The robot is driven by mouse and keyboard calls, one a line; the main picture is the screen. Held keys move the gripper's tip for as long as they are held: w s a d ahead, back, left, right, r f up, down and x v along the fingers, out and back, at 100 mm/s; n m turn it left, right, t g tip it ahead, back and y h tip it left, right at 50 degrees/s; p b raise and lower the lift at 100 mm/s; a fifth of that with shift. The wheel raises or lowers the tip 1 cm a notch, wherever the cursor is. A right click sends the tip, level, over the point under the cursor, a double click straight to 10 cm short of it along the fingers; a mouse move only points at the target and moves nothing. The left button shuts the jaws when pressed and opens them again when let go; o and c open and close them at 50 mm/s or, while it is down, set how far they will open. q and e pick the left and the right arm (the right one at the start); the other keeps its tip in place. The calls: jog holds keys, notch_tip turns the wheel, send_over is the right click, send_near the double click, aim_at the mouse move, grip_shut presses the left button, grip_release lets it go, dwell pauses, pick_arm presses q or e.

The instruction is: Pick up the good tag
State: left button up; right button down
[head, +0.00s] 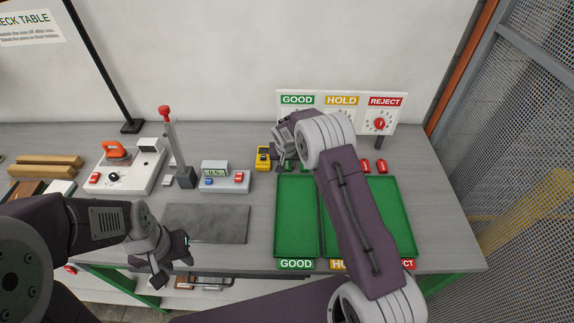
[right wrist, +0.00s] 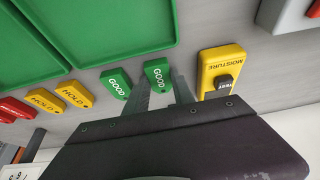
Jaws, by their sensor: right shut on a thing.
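Two green GOOD tags lie side by side on the bench in the right wrist view, one to the left (right wrist: 116,83) and one to the right (right wrist: 158,73). My right gripper (right wrist: 161,84) is shut on the right-hand tag, with one finger on each side of it. The tag looks to be at bench level; I cannot tell whether it is lifted. My left gripper (head: 172,262) is open and empty near the bench's front edge.
A yellow moisture meter (right wrist: 221,70) stands close beside the right gripper. Yellow HOLD tags (right wrist: 74,93) and red REJECT tags (head: 381,166) are in the same row. Green trays (head: 297,251) lie in front. The sign board (head: 316,98) stands behind.

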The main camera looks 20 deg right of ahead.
aim_at(287, 165)
jog(key=shift+r, duration=0.1)
jog(key=shift+r, duration=0.35)
notch_tip(287, 165, up, 3)
jog(key=shift+w+f+b, duration=0.1)
jog(key=shift+b, duration=0.4)
jog(key=s+r+b, duration=0.1)
jog(key=s+r, duration=0.2)
jog(key=s, duration=0.3)
jog(key=s+a+r+b, duration=0.1)
jog(key=s+r, duration=0.3)
jog(key=s, duration=0.2)
jog(key=shift+r+b, duration=0.15)
jog(key=shift+b, duration=0.25)
jog(key=shift+a+n, duration=0.1)
jog(key=shift+n, duration=0.3)
